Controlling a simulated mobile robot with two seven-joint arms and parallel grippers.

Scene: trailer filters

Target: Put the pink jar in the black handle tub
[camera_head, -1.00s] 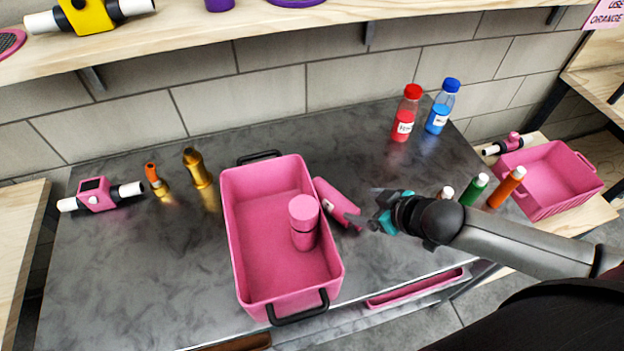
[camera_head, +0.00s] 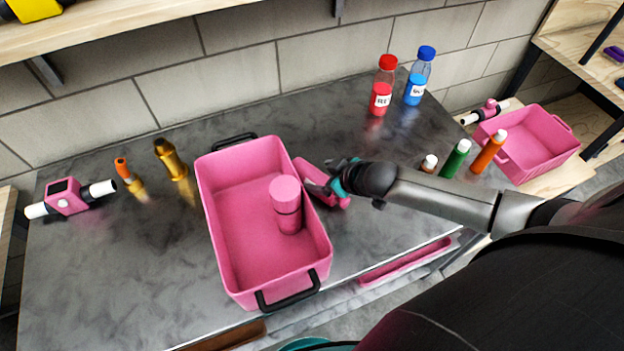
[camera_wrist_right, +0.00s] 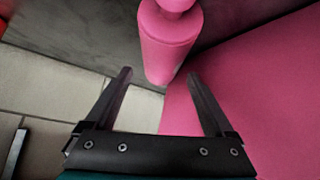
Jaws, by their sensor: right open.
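The pink black-handled tub (camera_head: 216,220) stands on the grey counter. One pink jar (camera_head: 286,205) with a thin dark band stands upright inside it. Another pink jar-like cylinder (camera_head: 305,170) lies outside, close along the tub's right wall, partly hidden by my right gripper (camera_head: 323,184). In the right wrist view this cylinder (camera_wrist_right: 168,45) shows a narrower neck at the top. The open fingers of my right gripper (camera_wrist_right: 160,85) point at it, one to each side, with a gap on the left. My left gripper does not show.
Red (camera_head: 381,98) and blue (camera_head: 416,90) bottles stand at the back. Two gold nozzles (camera_head: 172,160) and a pink meter (camera_head: 66,197) are left of the tub. Another pink tub (camera_head: 530,145) is far right.

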